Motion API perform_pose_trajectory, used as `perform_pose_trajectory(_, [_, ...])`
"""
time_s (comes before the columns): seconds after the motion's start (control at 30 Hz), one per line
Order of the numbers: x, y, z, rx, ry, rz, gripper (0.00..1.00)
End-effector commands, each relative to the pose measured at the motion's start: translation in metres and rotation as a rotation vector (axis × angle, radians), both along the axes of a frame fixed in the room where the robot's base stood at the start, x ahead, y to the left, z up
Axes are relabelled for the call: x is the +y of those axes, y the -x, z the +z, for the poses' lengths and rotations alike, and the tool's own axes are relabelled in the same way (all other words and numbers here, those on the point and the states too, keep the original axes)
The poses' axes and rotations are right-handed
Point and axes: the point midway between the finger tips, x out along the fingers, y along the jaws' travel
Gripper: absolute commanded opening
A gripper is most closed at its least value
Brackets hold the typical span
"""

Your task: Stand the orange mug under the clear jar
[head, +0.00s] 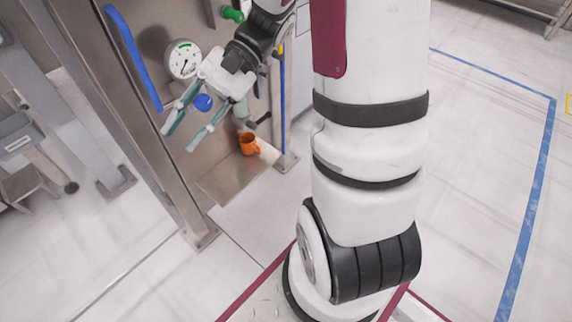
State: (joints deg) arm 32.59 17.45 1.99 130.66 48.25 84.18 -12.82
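The orange mug (248,144) stands on a low metal shelf (228,182) inside a steel frame, at its right rear side. My gripper (178,141) is in front of the frame's back panel, up and left of the mug. Its two teal-edged fingers are spread apart with nothing between them, pointing down and left. They do not touch the mug. I cannot make out the clear jar for certain; a greyish, partly see-through shape above the mug is too small and partly hidden by my gripper.
A round dial gauge (183,60), a blue knob (203,103) and a green fitting (232,14) are on or near the panel. A long blue handle (134,58) is at the left post. A black lever (262,119) juts out above the mug. The shelf's front is bare.

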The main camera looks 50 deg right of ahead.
Motion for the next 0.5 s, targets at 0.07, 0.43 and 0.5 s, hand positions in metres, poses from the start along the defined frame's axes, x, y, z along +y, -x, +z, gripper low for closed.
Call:
perform_pose_trajectory(0.07, [0.014,0.023,0.014,-0.037,0.091,0.102,0.28])
perform_pose_trajectory(0.43, [0.029,0.128,0.042,-0.228,0.528,0.481,0.28])
perform_pose_trajectory(0.5, [0.025,0.145,0.045,-0.275,0.612,0.537,0.28])
